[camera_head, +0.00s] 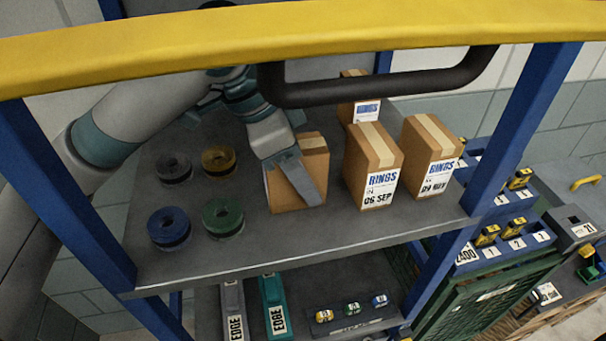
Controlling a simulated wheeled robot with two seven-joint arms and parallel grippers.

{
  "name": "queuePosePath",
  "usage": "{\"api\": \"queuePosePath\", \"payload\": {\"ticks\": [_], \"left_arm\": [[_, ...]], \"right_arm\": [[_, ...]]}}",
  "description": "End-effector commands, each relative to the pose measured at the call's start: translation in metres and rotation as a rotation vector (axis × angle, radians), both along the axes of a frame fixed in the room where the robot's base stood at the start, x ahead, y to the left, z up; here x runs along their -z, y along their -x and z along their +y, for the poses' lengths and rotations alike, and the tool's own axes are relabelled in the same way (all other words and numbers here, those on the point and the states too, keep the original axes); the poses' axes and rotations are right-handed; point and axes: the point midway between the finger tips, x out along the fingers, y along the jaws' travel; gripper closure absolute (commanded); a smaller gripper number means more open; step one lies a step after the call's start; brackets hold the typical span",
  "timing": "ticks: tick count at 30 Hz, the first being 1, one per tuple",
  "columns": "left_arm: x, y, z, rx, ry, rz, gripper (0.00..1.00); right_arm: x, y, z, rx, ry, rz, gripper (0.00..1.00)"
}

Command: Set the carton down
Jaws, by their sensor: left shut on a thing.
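A brown carton (283,194) is upright at the middle of the grey upper shelf (255,235). My left gripper (292,172) reaches in from the left and behind, and is shut on this carton. A gripper finger covers part of its front face. The carton's underside seems at or very near the shelf surface; I cannot tell whether it touches. My right gripper is not in view.
Cartons labelled RINGS stand to the right (373,165), far right (431,157) and behind (360,110). Several coloured rings, such as a green one (223,217), lie left. A yellow bar (300,40) and black handle (380,88) cross in front. Blue posts flank the shelf.

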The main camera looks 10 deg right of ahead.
Motion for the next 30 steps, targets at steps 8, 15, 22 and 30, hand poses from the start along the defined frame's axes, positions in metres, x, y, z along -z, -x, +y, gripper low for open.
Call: {"api": "queuePosePath", "payload": {"ticks": [8, 15, 22, 30], "left_arm": [[0.002, 0.0, 0.0, 0.0, 0.0, 0.0, 0.39], [0.0, 0.0, 0.0, 0.0, 0.0, 0.0, 0.39], [-0.008, -0.001, 0.004, 0.0, 0.001, -0.002, 0.39], [-0.025, -0.001, 0.032, -0.003, 0.0, -0.002, 0.39]], "right_arm": [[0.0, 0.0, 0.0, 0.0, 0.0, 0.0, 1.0], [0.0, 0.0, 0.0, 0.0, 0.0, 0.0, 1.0], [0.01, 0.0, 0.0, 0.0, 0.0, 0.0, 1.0], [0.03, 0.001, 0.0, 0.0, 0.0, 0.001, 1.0]]}}
